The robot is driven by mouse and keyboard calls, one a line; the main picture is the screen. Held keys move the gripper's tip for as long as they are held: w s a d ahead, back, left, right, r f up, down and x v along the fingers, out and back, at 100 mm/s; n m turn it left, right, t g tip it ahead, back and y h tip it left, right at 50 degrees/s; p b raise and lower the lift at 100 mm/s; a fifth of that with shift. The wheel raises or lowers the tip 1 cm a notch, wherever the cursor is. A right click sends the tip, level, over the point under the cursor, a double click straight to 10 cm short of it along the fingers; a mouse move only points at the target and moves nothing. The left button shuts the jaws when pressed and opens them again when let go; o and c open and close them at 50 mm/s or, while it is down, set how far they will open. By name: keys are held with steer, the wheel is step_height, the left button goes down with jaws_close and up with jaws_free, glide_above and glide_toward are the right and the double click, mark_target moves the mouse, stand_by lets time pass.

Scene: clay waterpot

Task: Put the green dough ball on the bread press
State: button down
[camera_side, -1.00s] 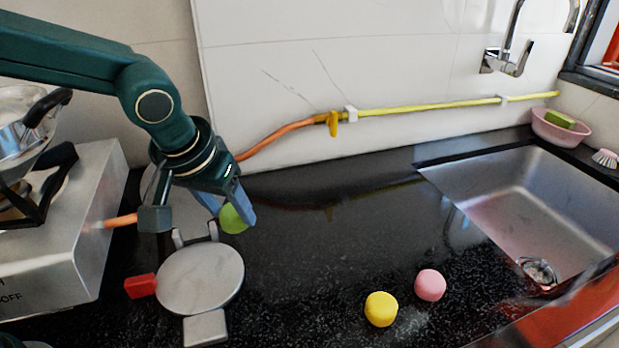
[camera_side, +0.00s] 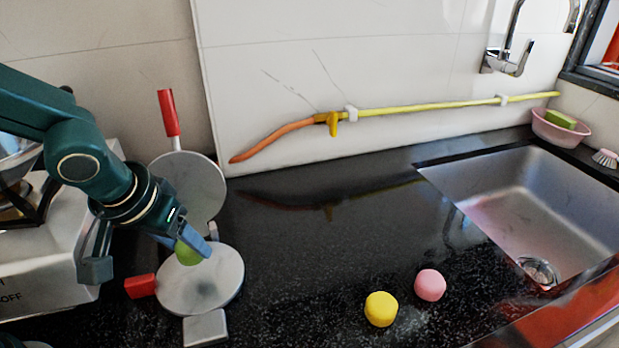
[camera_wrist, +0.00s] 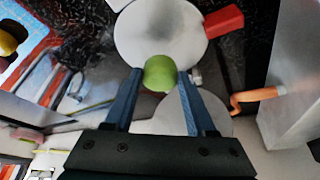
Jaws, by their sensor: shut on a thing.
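The green dough ball (camera_side: 187,252) is held between the blue fingertips of my gripper (camera_side: 190,246), over the back part of the bread press's round lower plate. In the wrist view the green ball (camera_wrist: 160,73) sits between the two fingers, in front of the grey plate (camera_wrist: 150,30). The bread press (camera_side: 215,285) lies open on the dark counter. Its lid (camera_side: 192,180) stands raised behind, with a red handle (camera_side: 168,112) pointing up. A faint dark shadow shows on the plate below the ball, which appears a little above it.
A yellow ball (camera_side: 381,309) and a pink ball (camera_side: 430,285) lie on the counter to the right. A steel stove (camera_side: 75,240) stands at the left. The sink (camera_side: 530,205) is at the right. The middle of the counter is clear.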

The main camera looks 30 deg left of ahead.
mark_target(188, 259)
steer(key=shift+f, duration=1.95)
steer(key=shift+f, duration=0.1)
steer(key=shift+c, duration=1.1)
jaws_free()
steer(key=shift+r, duration=0.35)
steer(key=v, duration=1.1)
steer(key=s+a+r+m+t, duration=0.1)
steer(key=s+a+m, duration=0.1)
steer(key=s, duration=0.4)
steer(key=shift+a+r+h, duration=0.35)
steer(key=shift+a+h, duration=0.05)
steer(key=shift+a, duration=0.45)
